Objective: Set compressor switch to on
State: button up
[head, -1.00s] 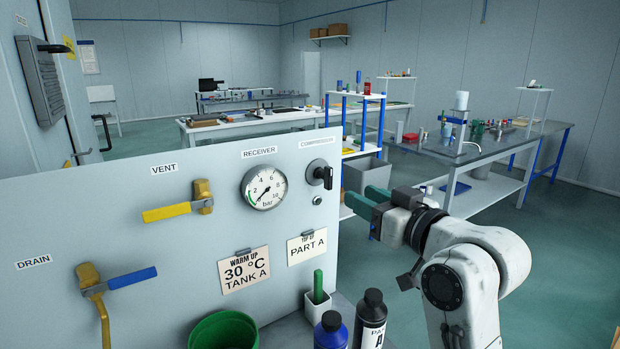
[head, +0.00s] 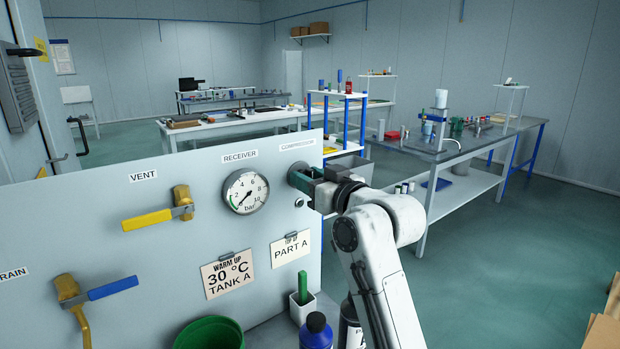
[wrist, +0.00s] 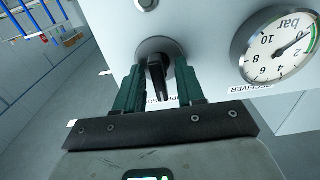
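The compressor switch is a black handle (wrist: 157,75) on a round grey base, below the compressor label (head: 297,145) on the panel. My gripper (wrist: 158,88) is open, with one green finger on each side of the handle. Thin gaps seem to show beside the handle, and I cannot tell whether either finger touches it. In the head view my gripper (head: 304,184) covers most of the switch. The handle's angle is hard to read there.
A receiver gauge (head: 245,191) is left of the switch, its needle low. A small round button (head: 299,202) sits just below. A yellow vent valve (head: 158,214) and blue-handled drain valve (head: 100,290) are further left. Bottles (head: 316,331) and a green bucket (head: 210,333) stand below.

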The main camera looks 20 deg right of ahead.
grip_shut()
dwell(0.3)
jog(key=shift+m+p, duration=0.4)
jog(key=shift+p, duration=0.05)
jog(key=shift+r+m+p, duration=0.15)
jog(key=shift+m+p, duration=0.85)
jog(key=m+p, duration=0.4)
jog(key=m, duration=0.1)
jog(key=shift+d+p, duration=0.1)
jog(key=shift+p, duration=0.2)
jog(key=m+p, duration=0.5)
jog(key=m, duration=0.1)
jog(key=shift+d+m, duration=0.1)
jog(key=shift+m, duration=0.2)
jog(key=shift+w+f+m+p, duration=0.1)
jog(key=shift+f+m+p, duration=0.1)
jog(key=shift+m+p, duration=0.6)
jog(key=shift+f+m+p, duration=0.15)
jog(key=shift+m+p, duration=0.4)
jog(key=shift+m, duration=0.35)
jog(key=shift+f, duration=0.1)
